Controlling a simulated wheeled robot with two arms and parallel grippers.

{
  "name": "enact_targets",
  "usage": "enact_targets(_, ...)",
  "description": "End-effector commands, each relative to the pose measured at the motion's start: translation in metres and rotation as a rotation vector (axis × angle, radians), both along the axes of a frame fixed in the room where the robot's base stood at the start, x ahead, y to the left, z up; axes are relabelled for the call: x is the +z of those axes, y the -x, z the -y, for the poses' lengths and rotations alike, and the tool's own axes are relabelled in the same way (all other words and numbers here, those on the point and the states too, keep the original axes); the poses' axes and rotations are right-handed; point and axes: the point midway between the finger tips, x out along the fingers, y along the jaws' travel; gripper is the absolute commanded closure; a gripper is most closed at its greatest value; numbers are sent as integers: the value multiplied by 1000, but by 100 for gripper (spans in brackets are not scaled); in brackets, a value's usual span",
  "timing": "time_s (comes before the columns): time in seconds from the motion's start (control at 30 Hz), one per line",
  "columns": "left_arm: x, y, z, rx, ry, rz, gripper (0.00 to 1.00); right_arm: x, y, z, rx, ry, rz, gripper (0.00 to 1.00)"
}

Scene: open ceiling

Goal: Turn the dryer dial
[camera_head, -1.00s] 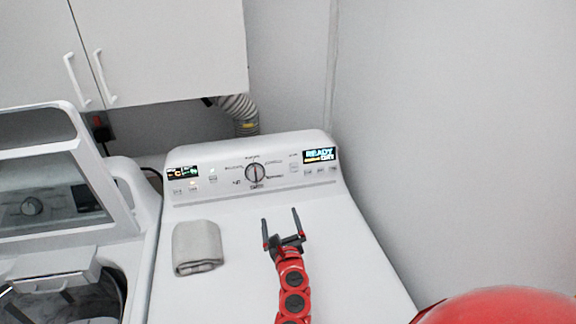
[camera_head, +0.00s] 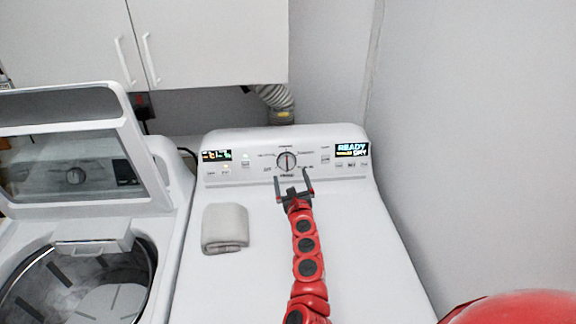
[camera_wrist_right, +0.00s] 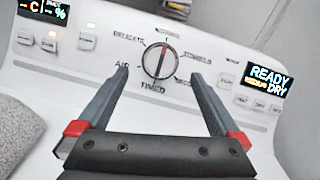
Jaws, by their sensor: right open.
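The dryer (camera_head: 340,235) stands in the middle of the head view. Its round dial (camera_head: 287,161) sits at the centre of the upright control panel, with a dark pointer bar close to vertical. My right gripper (camera_head: 291,177) is open and empty, just in front of and below the dial. In the right wrist view the dial (camera_wrist_right: 160,61) shows beyond and between the two open fingers (camera_wrist_right: 160,85), which seem apart from it. The printed label below the dial reads TIMED. My left gripper is not in view.
A folded grey cloth (camera_head: 225,228) lies on the dryer top to the left of my arm. The washer (camera_head: 172,200) with its lid raised stands at the left. White cabinets (camera_head: 210,40) hang above, and a wall (camera_head: 480,150) closes the right side.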

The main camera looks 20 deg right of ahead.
Motion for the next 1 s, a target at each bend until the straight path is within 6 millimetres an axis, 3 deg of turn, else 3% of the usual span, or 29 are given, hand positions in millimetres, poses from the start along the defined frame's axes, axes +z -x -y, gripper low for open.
enact_targets(0.2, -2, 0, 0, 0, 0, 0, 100, 0, -29, 5, 3, 5, 0, 0)
enact_targets(0.5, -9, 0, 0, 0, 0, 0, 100, -1, -57, 12, 3, 3, -1, 0)
enact_targets(0.97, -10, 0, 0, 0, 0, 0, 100, 0, -64, 15, -2, -1, 0, 0)
enact_targets(1.0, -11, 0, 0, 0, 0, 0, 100, 0, -64, 15, -2, -1, 0, 5)
